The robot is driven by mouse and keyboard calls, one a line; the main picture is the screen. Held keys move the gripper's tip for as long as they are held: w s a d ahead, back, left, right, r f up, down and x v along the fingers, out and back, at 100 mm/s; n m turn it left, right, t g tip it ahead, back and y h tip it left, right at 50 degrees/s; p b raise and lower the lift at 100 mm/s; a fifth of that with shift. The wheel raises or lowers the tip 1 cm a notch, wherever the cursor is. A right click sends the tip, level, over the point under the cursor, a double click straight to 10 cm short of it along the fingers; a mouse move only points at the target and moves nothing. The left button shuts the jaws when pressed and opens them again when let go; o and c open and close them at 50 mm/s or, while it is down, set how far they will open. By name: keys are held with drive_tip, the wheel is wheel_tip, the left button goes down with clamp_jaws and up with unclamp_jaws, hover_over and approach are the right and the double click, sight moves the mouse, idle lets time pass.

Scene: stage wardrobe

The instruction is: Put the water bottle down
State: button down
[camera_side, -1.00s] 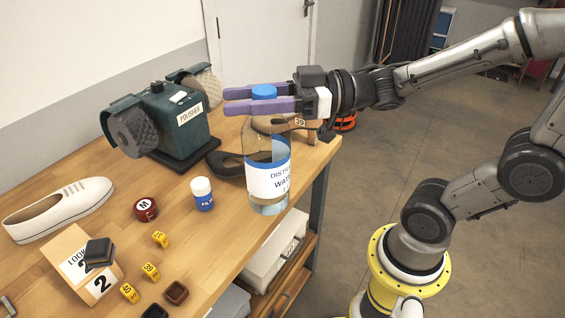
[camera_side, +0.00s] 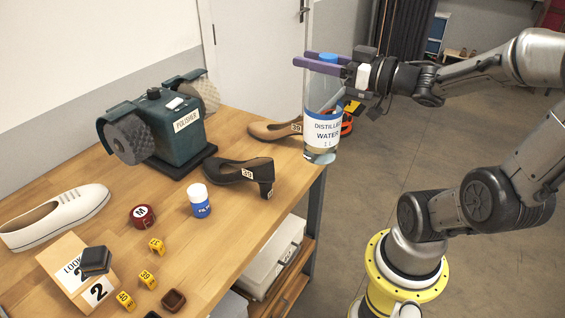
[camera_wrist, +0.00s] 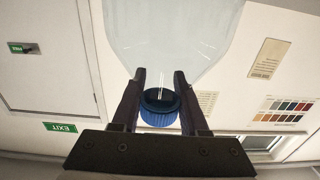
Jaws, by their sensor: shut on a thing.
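The water bottle (camera_side: 322,134) is clear with a blue cap and a white label reading "DISTILLED WATER". It hangs upright from my gripper (camera_side: 322,60), whose purple fingers are shut on its neck just below the cap. In the side view the bottle shows in front of the bench's right edge and the floor beyond; I cannot tell whether its base is over the bench or past it. The wrist view shows the blue cap (camera_wrist: 160,108) between the fingers and the clear bottle body (camera_wrist: 170,35) beyond.
On the wooden bench (camera_side: 225,235), a black heeled shoe (camera_side: 235,170) and a tan shoe (camera_side: 272,130) lie near the bottle. A green polisher (camera_side: 165,130), a white sneaker (camera_side: 55,218), a small white-and-blue bottle (camera_side: 198,200), a red tin (camera_side: 142,216) and yellow tags stand further left.

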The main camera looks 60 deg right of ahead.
drive_tip(key=shift+d+r, duration=0.15)
drive_tip(key=shift+d, duration=0.05)
drive_tip(key=w+d+f, duration=0.4)
drive_tip(key=w+f, duration=0.8)
drive_tip(key=w, duration=0.1)
drive_tip(key=shift+w+f, duration=0.2)
drive_tip(key=shift+f, duration=0.2)
drive_tip(key=shift+d+f, duration=0.1)
drive_tip(key=shift+f, duration=0.05)
drive_tip(key=shift+c, duration=2.1)
unclamp_jaws()
drive_tip(key=shift+f, duration=0.2)
